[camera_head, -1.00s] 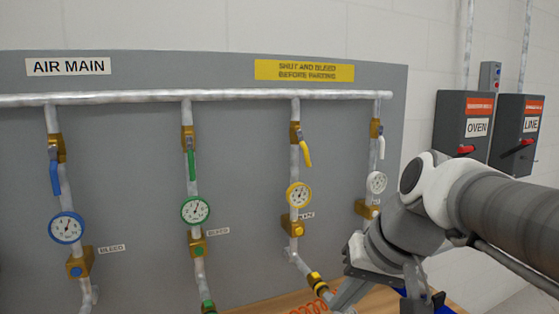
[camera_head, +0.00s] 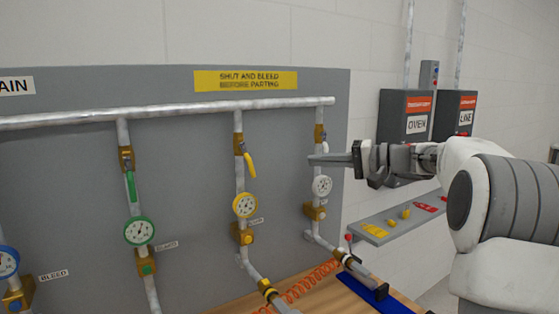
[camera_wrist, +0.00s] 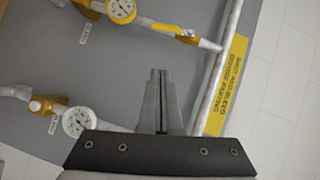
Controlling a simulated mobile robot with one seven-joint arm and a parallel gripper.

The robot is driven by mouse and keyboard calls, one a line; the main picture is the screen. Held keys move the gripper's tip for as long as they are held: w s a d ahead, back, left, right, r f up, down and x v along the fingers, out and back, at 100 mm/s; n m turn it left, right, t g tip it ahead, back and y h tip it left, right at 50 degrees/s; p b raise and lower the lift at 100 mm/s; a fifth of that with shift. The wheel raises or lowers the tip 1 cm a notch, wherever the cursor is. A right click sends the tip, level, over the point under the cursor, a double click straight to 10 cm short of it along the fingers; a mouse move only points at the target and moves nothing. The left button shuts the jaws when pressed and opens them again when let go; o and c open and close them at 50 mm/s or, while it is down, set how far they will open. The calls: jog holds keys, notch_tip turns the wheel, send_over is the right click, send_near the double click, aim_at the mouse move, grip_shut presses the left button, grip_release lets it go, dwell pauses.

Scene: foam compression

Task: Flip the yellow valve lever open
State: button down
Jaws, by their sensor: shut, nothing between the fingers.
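The yellow valve lever (camera_head: 250,165) hangs down and slightly to the right from a brass valve (camera_head: 239,144) on the yellow-gauge drop pipe. The yellow gauge (camera_head: 245,205) is below it. In the wrist view the lever (camera_wrist: 163,28) shows at the top, beside its brass valve (camera_wrist: 188,38). My gripper (camera_head: 312,160) is shut and empty, pointing left at about the lever's height. Its tips appear to the right of the yellow lever and apart from it, in front of the white-gauge drop. The shut fingers (camera_wrist: 157,74) show in the middle of the wrist view.
The white gauge (camera_head: 322,186) is just below my gripper. The green lever (camera_head: 131,187) hangs farther left. A pipe (camera_head: 180,111) runs along the top of the grey panel. An orange coiled hose (camera_head: 312,280) lies on the bench below. A shelf (camera_head: 395,226) is at right.

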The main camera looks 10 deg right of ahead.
aim_at(253, 171)
jog(key=s+a+p+x, duration=0.1)
jog(key=s+p+x, duration=0.1)
jog(key=x, duration=1)
jog(key=shift+a+f, duration=0.35)
jog(key=shift+a, duration=0.25)
jog(key=shift+f, duration=0.1)
jog(key=m+b, duration=0.1)
jog(key=b, duration=0.1)
jog(key=a+f+m+y+b, duration=0.1)
jog(key=b, duration=0.2)
jog(key=shift+s+a+f, duration=0.1)
jog(key=shift+s+f, duration=0.1)
jog(key=shift+s, duration=0.05)
jog(key=shift+a+r+m+t+y+b, duration=0.15)
jog(key=shift+m+t+y+b, duration=0.2)
jog(key=shift+b, duration=0.35)
